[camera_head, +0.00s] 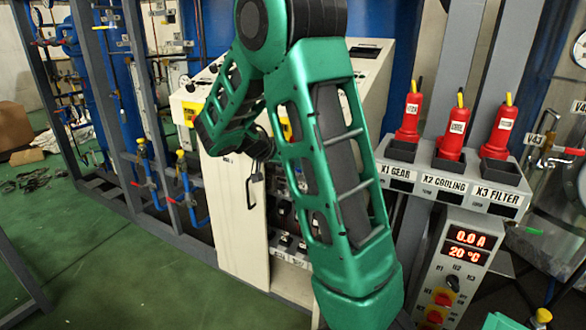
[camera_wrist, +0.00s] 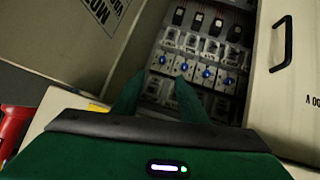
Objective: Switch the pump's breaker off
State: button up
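The open electrical cabinet (camera_head: 238,225) holds breakers. In the wrist view a row of white breakers with blue round marks (camera_wrist: 208,73) crosses the cabinet, with a row of dark-topped breakers (camera_wrist: 198,20) beyond it. The breakers (camera_head: 283,215) show only partly in the head view, behind my arm. No label telling which breaker is the pump's can be read. My gripper's two green fingers (camera_wrist: 158,82) are apart, pointing at the breaker rows, with nothing seen held between them. Whether a fingertip touches a breaker cannot be told. The gripper is mostly hidden by my arm in the head view.
A pale door with a black handle (camera_wrist: 281,43) stands right of the breakers in the wrist view. A lettered panel (camera_wrist: 65,35) is at left. In the head view, red plugs (camera_head: 453,131) stand on a grey box at right. Green floor (camera_head: 120,270) is open at left.

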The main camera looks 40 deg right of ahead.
jog(key=shift+s+a, duration=0.15)
jog(key=shift+a, duration=0.1)
